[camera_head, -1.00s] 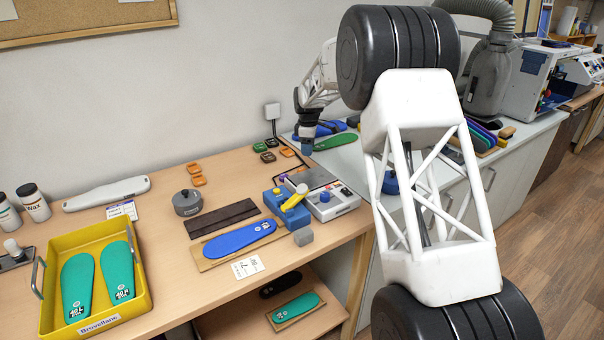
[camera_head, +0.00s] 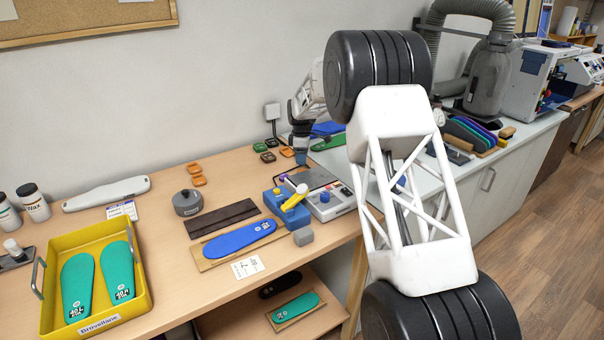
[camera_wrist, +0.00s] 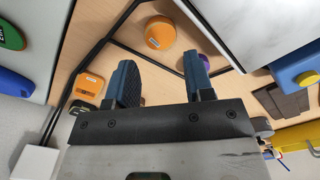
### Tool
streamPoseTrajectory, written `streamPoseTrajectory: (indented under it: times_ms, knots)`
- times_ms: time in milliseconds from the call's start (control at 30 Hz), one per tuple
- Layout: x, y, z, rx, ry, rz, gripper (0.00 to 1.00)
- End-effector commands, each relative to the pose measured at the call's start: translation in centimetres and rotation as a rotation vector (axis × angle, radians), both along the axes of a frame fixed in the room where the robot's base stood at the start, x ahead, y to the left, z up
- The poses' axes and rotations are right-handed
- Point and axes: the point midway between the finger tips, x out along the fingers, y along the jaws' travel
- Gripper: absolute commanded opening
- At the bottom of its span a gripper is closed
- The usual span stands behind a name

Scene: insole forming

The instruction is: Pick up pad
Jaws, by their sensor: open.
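Several small pads lie at the back of the wooden bench in the head view: an orange one (camera_head: 287,152), a green one (camera_head: 259,147) and a dark one (camera_head: 268,157). Two more orange pads (camera_head: 196,174) lie further left. The wrist view shows a rounded orange pad (camera_wrist: 160,33) beyond the fingertips, a squarer orange pad (camera_wrist: 89,86) left of the fingers and a dark pad (camera_wrist: 76,108) beside it. My gripper (camera_wrist: 160,75) is open, with nothing between its fingers. In the head view my gripper (camera_head: 301,155) is just right of the back pads, its fingertips small there.
Blue and green insoles (camera_head: 327,142) lie on the white counter to the right. A yellow tray (camera_head: 146,290) holds teal insoles at left.

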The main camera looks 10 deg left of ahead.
Motion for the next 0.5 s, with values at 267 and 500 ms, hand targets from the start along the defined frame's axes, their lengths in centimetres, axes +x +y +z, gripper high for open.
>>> streamPoseTrajectory:
  times_ms: [267,500]
  knots:
    - [0.01,0.0,-0.52,0.0,-0.001,0.0,0.48]
    - [-0.01,-0.01,-0.9,0.0,0.0,0.0,0.48]
